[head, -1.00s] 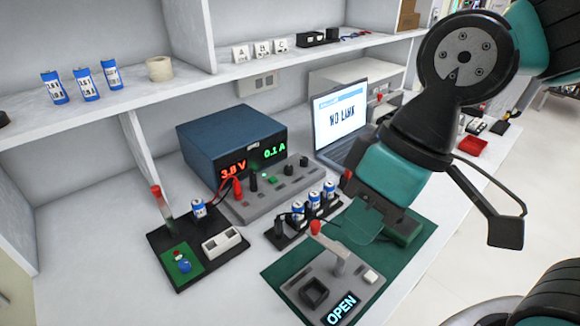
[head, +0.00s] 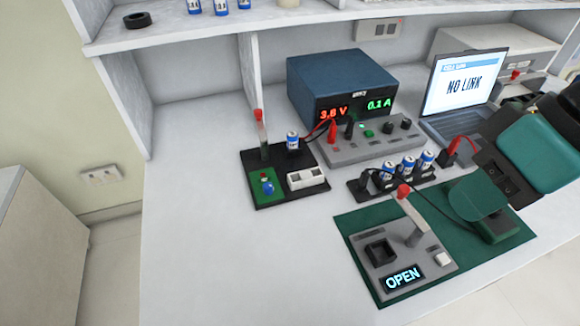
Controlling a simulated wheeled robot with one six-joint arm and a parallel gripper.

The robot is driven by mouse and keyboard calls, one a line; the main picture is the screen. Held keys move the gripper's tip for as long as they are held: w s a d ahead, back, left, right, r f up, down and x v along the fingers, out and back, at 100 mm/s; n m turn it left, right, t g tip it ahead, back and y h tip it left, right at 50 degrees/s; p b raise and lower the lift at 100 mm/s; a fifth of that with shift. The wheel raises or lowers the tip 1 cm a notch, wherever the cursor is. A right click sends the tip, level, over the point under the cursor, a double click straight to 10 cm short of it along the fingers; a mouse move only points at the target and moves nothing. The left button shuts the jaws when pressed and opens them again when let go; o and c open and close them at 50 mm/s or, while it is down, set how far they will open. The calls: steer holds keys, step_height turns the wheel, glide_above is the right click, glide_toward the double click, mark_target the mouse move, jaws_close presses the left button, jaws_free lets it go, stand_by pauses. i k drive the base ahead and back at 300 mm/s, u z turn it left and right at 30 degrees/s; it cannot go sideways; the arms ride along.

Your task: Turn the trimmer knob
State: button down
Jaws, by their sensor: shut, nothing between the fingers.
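A small green board (head: 254,197) carries a round blue knob (head: 267,187), which looks like the trimmer, with a small red part behind it. The board lies on a black base plate (head: 262,163) at the left of the equipment. Nothing covers the knob.
The base plate also bears a red-topped post (head: 261,136), a blue cell (head: 292,141) and a white holder (head: 306,178). A meter box (head: 340,82) reads 3.8 V and 0.1 A. A row of cells and a fixture marked OPEN (head: 403,278) stand between gripper and knob. The bench's left is clear.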

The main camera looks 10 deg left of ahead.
mark_target(267, 187)
steer(key=k, duration=0.9)
steer(key=i, duration=0.85)
steer(key=u, duration=0.9)
